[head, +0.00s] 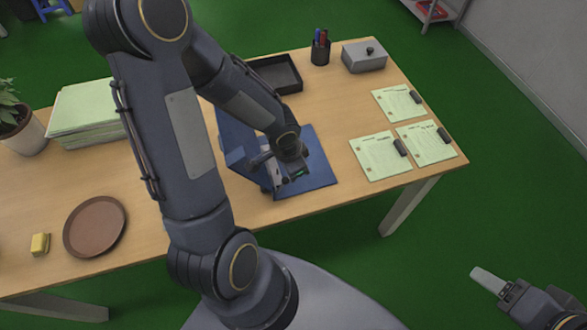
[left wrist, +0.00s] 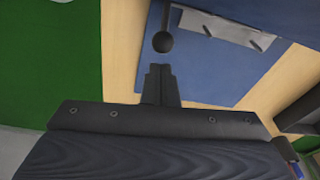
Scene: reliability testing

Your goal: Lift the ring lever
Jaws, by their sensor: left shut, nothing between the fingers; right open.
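An open blue binder (head: 318,160) lies on the wooden table, partly hidden behind my left arm in the head view. In the left wrist view its blue inside (left wrist: 215,72) shows with a pale metal plate (left wrist: 225,28). A dark lever with a round knob (left wrist: 162,42) reaches down from the top edge there. My left gripper (left wrist: 158,72) is shut and empty, its tips just below the knob in the picture. A small gap shows between them; the depth is hard to tell. My right gripper (head: 490,281) is open and empty, off the table at lower right.
Printed sheets (head: 380,156) with dark clips lie right of the binder. A black tray (head: 276,73), a pen cup (head: 320,48) and a grey box (head: 364,56) stand behind. A paper stack (head: 85,108), potted plant (head: 20,128), brown round tray (head: 95,227) and yellow block (head: 40,244) are left.

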